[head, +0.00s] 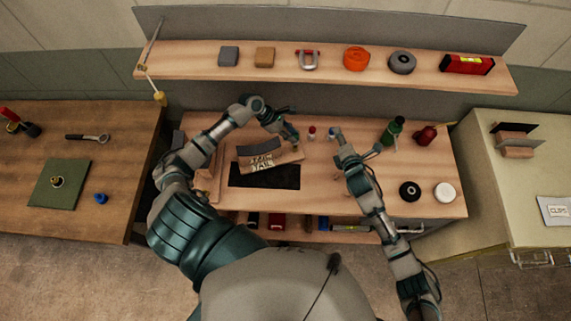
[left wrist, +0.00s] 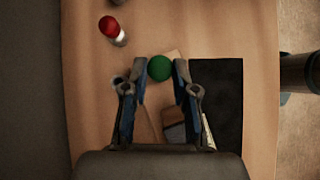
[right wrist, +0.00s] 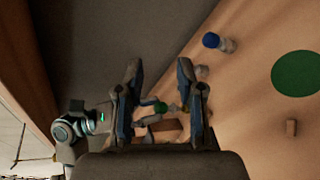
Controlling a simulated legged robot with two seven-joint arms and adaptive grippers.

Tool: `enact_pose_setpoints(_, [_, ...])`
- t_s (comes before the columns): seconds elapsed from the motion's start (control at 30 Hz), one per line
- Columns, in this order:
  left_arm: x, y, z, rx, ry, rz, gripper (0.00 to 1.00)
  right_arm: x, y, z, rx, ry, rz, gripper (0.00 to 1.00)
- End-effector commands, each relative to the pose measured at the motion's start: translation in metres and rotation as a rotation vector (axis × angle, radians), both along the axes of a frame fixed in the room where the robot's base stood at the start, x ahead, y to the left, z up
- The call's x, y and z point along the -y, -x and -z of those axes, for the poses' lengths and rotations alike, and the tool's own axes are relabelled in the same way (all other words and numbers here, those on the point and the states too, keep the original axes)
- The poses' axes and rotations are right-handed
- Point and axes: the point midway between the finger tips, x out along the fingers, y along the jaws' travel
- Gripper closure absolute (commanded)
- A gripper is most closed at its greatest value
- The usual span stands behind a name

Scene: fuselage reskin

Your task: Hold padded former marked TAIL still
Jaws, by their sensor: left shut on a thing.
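The padded former marked TAIL (head: 286,158) is a light wooden piece with dark lettering, lying over a black mat (head: 262,177) on the middle bench. A dark grey curved piece (head: 258,149) lies along its far side. My left gripper (head: 293,140) is at the former's right end. In the left wrist view its fingers are closed in on either side of a round green knob (left wrist: 159,68), with wood just beyond; the contact itself is partly hidden. My right gripper (head: 338,134) is to the right, apart from the former. In the right wrist view (right wrist: 158,75) its fingers are apart and empty.
A green bottle (head: 392,131), a red object (head: 425,135), a black roll (head: 410,191) and a white roll (head: 444,192) stand on the bench's right. Small capped bottles (head: 312,133) stand behind the grippers. A shelf (head: 330,73) with several items runs along the back.

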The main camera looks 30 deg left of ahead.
Motion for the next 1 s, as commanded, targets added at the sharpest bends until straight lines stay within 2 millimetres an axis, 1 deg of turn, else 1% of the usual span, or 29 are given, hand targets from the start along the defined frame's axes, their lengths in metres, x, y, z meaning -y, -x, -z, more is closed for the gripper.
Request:
enact_pose_setpoints(0.03, [0.0,0.0,0.0,0.0,0.0,0.0,1.0,-0.023,0.024,-0.001,0.076,0.102,-0.073,0.62])
enact_pose_setpoints(0.07, [0.0,0.0,0.0,0.0,0.0,0.0,1.0,-0.036,0.038,0.0,0.129,0.169,-0.118,0.62])
enact_pose_setpoints(0.1, [0.0,0.0,0.0,0.0,0.0,0.0,1.0,-0.05,0.058,0.002,0.2,0.258,-0.174,0.62])
enact_pose_setpoints(0.17, [0.0,0.0,0.0,0.0,0.0,0.0,1.0,-0.067,0.087,0.005,0.309,0.383,-0.254,0.62])
enact_pose_setpoints(0.2, [0.001,0.0,0.0,0.0,0.0,0.0,1.0,-0.076,0.105,0.007,0.381,0.46,-0.303,0.62])
enact_pose_setpoints(0.3, [0.001,0.0,0.0,0.0,-0.001,0.0,1.0,-0.089,0.141,0.014,0.536,0.616,-0.398,0.62])
enact_pose_setpoints(0.4, [0.002,-0.001,0.0,0.0,-0.001,0.0,1.0,-0.095,0.165,0.019,0.645,0.715,-0.458,0.62])
enact_pose_setpoints(0.43, [0.002,-0.001,0.0,-0.001,-0.002,0.0,1.0,-0.096,0.17,0.02,0.669,0.738,-0.47,0.62])
enact_pose_setpoints(0.5, [0.002,-0.001,0.0,-0.001,-0.002,0.0,1.0,-0.097,0.178,0.022,0.705,0.769,-0.49,0.62])
enact_pose_setpoints(0.63, [0.002,-0.001,-0.001,-0.001,-0.002,0.0,1.0,-0.104,0.178,0.026,0.728,0.79,-0.5,0.62])
enact_pose_setpoints(0.77, [0.001,-0.001,0.0,0.0,-0.001,0.0,1.0,-0.119,0.165,0.034,0.726,0.791,-0.499,0.62])
enact_pose_setpoints(1.0, [0.0,-0.001,0.0,0.0,0.0,0.0,1.0,-0.154,0.137,0.053,0.723,0.79,-0.498,0.62])
